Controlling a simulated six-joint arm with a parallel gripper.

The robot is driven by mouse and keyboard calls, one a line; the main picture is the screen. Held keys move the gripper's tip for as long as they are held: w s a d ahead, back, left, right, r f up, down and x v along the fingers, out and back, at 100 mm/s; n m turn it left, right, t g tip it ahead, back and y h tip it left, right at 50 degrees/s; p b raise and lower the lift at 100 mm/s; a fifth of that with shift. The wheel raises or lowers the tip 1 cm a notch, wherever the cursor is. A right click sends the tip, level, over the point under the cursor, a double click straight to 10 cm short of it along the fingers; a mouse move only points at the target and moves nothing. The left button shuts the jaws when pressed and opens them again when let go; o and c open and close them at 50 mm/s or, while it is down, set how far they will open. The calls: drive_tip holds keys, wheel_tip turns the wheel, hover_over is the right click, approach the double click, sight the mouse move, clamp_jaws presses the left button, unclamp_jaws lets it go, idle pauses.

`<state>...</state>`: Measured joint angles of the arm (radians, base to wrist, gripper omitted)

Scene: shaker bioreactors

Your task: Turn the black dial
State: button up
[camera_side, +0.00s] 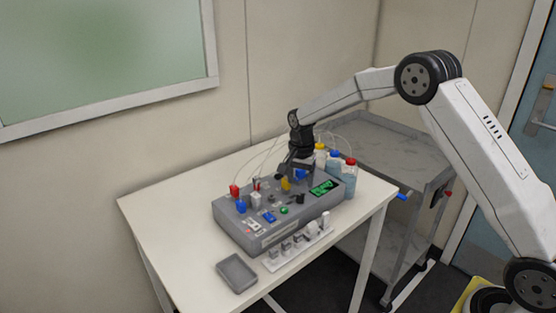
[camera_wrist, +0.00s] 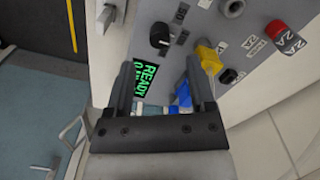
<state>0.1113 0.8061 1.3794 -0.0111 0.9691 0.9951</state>
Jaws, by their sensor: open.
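The black dial (camera_wrist: 160,38) sits on the face of a grey control box (camera_wrist: 205,45), just above the green READY display (camera_wrist: 146,80) in the wrist view. In the side view a small black knob (camera_side: 297,199) beside the display looks like this dial. My gripper (camera_wrist: 161,72) is open and empty. In the wrist view its two fingers stand apart, and the dial lies beyond their tips, apart from them. In the side view my gripper (camera_side: 286,171) hangs over the back part of the box. The exact height above the panel is hard to tell.
A yellow connector (camera_wrist: 208,55) and a blue connector (camera_wrist: 184,95) stand close to my right finger in the wrist view. A red plug (camera_wrist: 279,31) is farther right. Bottles (camera_side: 348,176) stand behind the box. A grey tray (camera_side: 237,273) and a white rack lie in front.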

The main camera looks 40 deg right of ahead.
sight(300, 195)
drive_tip(key=shift+f, duration=2.55)
clamp_jaws()
